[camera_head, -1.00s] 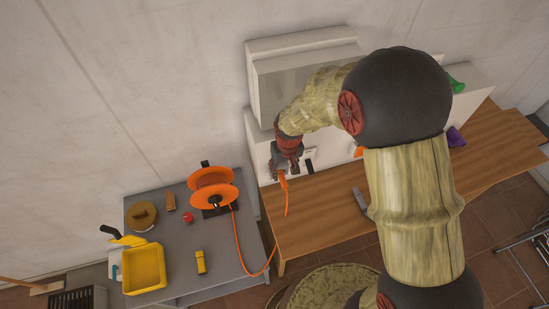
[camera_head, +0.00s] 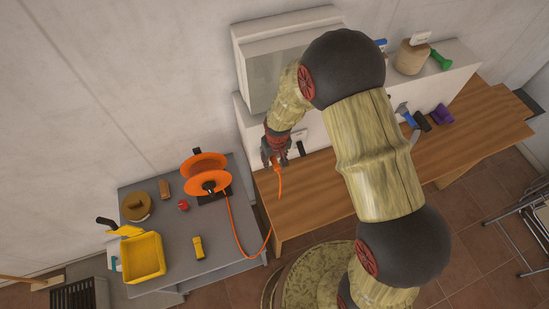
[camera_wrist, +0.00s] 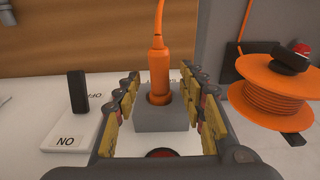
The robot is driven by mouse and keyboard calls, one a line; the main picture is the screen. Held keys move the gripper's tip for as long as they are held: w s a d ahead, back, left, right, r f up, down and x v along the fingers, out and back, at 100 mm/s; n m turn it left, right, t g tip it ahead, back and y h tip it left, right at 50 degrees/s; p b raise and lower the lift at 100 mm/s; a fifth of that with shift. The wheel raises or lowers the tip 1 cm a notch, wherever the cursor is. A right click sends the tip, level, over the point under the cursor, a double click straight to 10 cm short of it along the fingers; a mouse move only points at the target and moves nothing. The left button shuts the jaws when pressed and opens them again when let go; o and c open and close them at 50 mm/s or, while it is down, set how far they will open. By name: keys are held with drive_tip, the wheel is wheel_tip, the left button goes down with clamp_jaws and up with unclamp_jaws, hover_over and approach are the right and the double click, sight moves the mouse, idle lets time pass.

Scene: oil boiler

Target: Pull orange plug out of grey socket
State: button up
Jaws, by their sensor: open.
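The orange plug (camera_wrist: 159,72) stands upright in the grey socket (camera_wrist: 160,120) in the wrist view, its lower end inside the socket's round opening. My gripper (camera_wrist: 160,80) is open, with one finger on each side of the plug and a visible gap on both sides. In the head view my gripper (camera_head: 273,158) is at the wall unit above the left end of the wooden bench. The plug's orange cable (camera_head: 280,184) shows below it there; the socket is hidden behind the gripper.
A black switch (camera_wrist: 78,92) on a white plate marked ON and OFF stands left of the socket. An orange cable reel (camera_wrist: 270,92) is to the right. In the head view a grey table holds a yellow container (camera_head: 142,257). The wooden bench (camera_head: 325,190) is mostly clear.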

sight(279, 173)
drive_tip(key=shift+c, duration=0.8)
clamp_jaws()
drive_tip(key=shift+s, duration=0.15)
drive_tip(key=shift+s+d, duration=0.25)
drive_tip(key=shift+s, duration=0.55)
drive_tip(key=shift+s+d, duration=0.2)
drive_tip(key=shift+s, duration=0.55)
drive_tip(key=shift+s+d, duration=0.25)
drive_tip(key=shift+s, duration=0.55)
